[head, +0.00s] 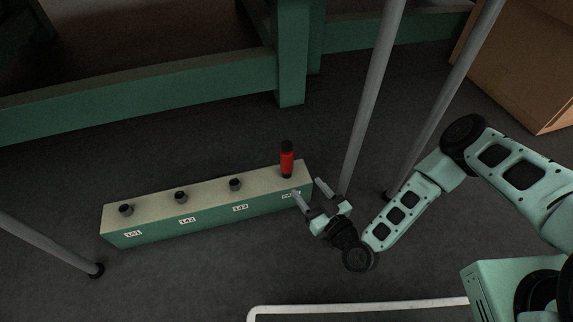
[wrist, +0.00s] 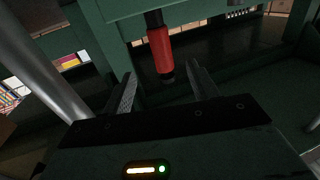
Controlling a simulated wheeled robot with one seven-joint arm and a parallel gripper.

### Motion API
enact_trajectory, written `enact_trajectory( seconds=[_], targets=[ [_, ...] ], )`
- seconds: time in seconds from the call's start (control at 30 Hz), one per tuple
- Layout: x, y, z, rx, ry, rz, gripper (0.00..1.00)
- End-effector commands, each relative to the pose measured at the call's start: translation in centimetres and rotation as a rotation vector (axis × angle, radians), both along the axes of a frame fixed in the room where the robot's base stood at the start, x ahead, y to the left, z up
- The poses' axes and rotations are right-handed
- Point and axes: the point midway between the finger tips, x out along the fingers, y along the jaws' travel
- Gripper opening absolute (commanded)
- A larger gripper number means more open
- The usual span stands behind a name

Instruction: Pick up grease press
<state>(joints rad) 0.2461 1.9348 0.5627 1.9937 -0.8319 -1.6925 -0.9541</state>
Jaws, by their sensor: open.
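The grease press, a red cylinder with black ends (head: 287,161), stands upright at the right end of a long block (head: 210,202) with a pale top and green front. My gripper (head: 308,190) is open and empty, low at the block's right front corner, its fingers pointing towards the press. In the wrist view the press (wrist: 160,50) shows between the two open fingers (wrist: 160,74), ahead of them. I see no contact with it. The small label below the press is partly hidden by a finger.
Several black knobs, one of them the middle knob (head: 181,197), sit along the block above number labels. Grey poles (head: 370,95) rise just behind my gripper and at the left. A green beam (head: 150,100) runs behind, and a cardboard box (head: 525,65) stands back right.

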Motion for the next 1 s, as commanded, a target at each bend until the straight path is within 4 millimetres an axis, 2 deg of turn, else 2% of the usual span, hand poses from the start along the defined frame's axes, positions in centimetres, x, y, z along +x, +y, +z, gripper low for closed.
enact_trajectory(
  seconds=[0.1,0.3,0.57,0.83,1.0],
  targets=[
    [2.3,1.3,-0.6,0.001,-0.003,-0.001,0.59],
    [5.1,3.1,-0.4,0.001,-0.001,0.001,0.59],
    [6.7,4.0,-0.2,0.000,0.000,0.000,0.59],
    [9.7,5.8,-0.2,0.001,-0.001,0.000,0.59],
    [10.5,6.4,0.1,-0.001,0.001,0.001,0.59]
  ],
)
